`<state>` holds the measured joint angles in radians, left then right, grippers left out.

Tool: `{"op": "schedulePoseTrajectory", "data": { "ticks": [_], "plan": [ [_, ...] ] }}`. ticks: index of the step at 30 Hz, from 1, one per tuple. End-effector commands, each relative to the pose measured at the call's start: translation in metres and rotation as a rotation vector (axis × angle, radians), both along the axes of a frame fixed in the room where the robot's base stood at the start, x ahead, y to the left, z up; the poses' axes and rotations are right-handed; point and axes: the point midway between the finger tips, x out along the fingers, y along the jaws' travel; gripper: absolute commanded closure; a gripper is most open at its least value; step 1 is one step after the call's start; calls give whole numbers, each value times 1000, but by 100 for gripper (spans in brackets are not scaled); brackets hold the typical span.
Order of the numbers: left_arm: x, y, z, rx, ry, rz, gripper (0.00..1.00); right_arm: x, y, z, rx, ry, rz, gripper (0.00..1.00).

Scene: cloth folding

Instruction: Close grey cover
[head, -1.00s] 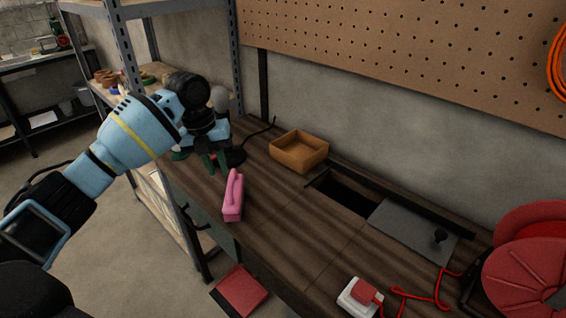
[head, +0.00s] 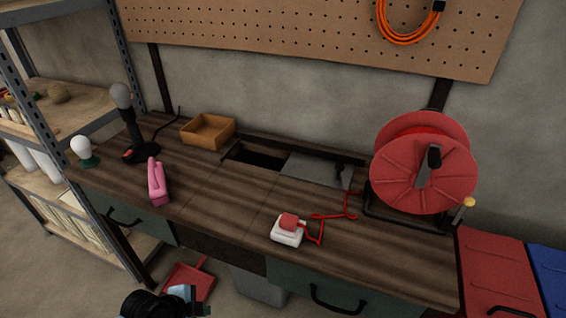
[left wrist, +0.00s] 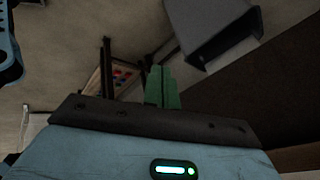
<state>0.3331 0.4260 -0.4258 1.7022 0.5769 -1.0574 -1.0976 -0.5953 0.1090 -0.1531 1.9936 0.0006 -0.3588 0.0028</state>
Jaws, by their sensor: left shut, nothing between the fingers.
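The grey cover (head: 312,170) is a flat plate with a small black knob near its right end. It lies at the back of the wooden workbench, beside a dark rectangular opening (head: 258,159) on its left, which is uncovered. Part of my left arm shows at the bottom edge of the head view, low in front of the bench and well apart from the cover. The left gripper's green fingers (left wrist: 162,88) are together and empty in the left wrist view. My right gripper is in neither view.
An orange-brown box (head: 208,132) sits left of the opening. A pink object (head: 157,182), a white-and-red socket block (head: 288,230) with red cord, and a large red cable reel (head: 424,165) stand on the bench. The bench front holds drawers.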

Motion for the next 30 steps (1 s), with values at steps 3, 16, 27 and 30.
{"op": "schedulePoseTrajectory", "data": {
  "ticks": [3, 16, 27, 30],
  "plan": [
    [-47, -14, -26, -107, 28, 206, 100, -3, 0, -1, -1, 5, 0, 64],
    [-204, -8, -49, -428, 75, 933, 100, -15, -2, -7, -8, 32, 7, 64],
    [-260, 7, -37, -527, 66, 1166, 100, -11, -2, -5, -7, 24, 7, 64],
    [-261, 7, -37, -530, 65, 1170, 100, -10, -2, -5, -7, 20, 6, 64]
  ]
}}
